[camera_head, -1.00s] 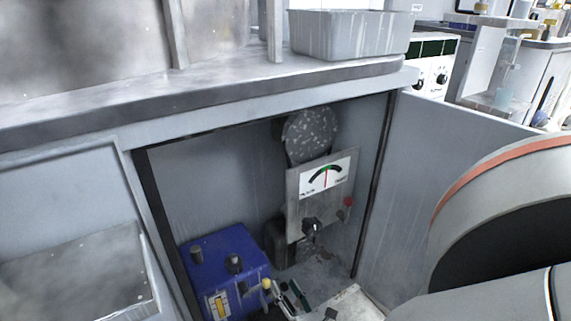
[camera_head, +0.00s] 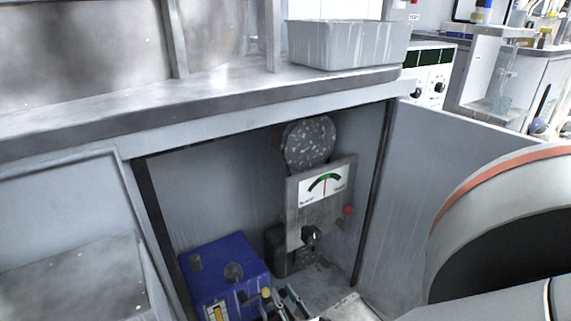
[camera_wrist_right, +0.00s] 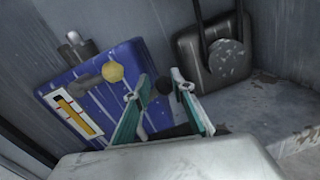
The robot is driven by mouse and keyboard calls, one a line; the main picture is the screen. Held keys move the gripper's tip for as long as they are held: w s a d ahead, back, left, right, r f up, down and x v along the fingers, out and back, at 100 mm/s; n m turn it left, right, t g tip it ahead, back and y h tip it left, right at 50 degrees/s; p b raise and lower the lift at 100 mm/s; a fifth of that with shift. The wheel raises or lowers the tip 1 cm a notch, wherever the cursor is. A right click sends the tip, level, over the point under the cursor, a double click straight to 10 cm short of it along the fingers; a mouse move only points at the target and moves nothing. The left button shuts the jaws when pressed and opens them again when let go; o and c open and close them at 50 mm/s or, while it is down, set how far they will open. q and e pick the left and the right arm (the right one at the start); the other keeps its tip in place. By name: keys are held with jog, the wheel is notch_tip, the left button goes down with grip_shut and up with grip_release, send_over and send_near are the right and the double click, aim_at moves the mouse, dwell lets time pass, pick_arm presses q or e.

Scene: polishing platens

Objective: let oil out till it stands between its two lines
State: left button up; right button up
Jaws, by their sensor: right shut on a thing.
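A blue oil box (camera_head: 225,268) stands low in the open cabinet, and also shows in the right wrist view (camera_wrist_right: 95,75). A yellow knob (camera_wrist_right: 112,73) sits on the box's edge. In the head view the gripper (camera_head: 290,300) is partly cut off by the bottom edge. My left gripper is out of view.
A grey panel with a needle dial (camera_head: 324,187) and a red button (camera_head: 348,210) hangs right of the box, below a speckled disc (camera_head: 309,144). The open cabinet door (camera_head: 440,140) bounds the right. A grey basin (camera_head: 345,44) stands on the counter above.

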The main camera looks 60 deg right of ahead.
jog(key=shift+a+n, duration=0.35)
jog(key=shift+n, duration=0.55)
jog(key=o, duration=1.1)
jog(key=shift+f, duration=0.1)
jog(key=v, duration=0.7)
jog(key=shift+s+a, duration=0.1)
jog(key=shift+s, duration=0.05)
